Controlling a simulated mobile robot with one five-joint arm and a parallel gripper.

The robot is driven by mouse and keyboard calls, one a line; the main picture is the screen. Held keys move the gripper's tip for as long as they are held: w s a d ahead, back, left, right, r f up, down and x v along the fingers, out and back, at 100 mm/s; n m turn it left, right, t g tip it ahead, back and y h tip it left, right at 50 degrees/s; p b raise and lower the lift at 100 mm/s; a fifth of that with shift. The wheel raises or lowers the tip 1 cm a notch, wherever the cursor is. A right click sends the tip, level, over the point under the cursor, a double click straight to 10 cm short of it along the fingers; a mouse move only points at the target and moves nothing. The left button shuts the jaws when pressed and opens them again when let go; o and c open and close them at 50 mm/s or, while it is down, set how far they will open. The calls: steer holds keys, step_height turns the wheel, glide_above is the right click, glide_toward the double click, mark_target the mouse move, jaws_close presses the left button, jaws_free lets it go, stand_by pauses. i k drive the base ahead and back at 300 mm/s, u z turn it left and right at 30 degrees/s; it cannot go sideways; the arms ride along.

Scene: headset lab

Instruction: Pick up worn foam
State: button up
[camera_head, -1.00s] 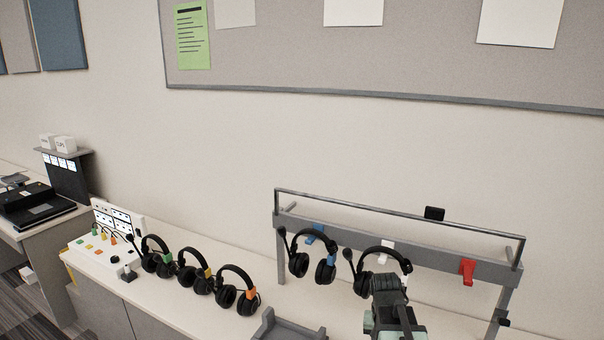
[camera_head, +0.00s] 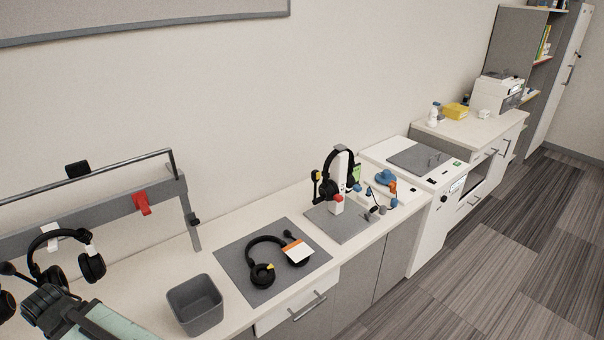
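I cannot pick out a piece of worn foam for certain. A black headset (camera_head: 263,262) lies on a grey mat (camera_head: 232,252) on the counter. My gripper (camera_head: 42,299) is at the lower left, in front of the headset rack and well left of the mat. Its fingers are too foreshortened to show whether they are open or shut.
A grey bin (camera_head: 195,304) stands left of the mat. A rack (camera_head: 110,219) with a red hook (camera_head: 141,202) holds a headset (camera_head: 62,254) behind my arm. A headset on a stand (camera_head: 341,170) is right of the mat. Open floor (camera_head: 480,260) lies at the right.

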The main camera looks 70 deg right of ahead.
mark_target(315, 174)
steer(key=z, duration=2.3)
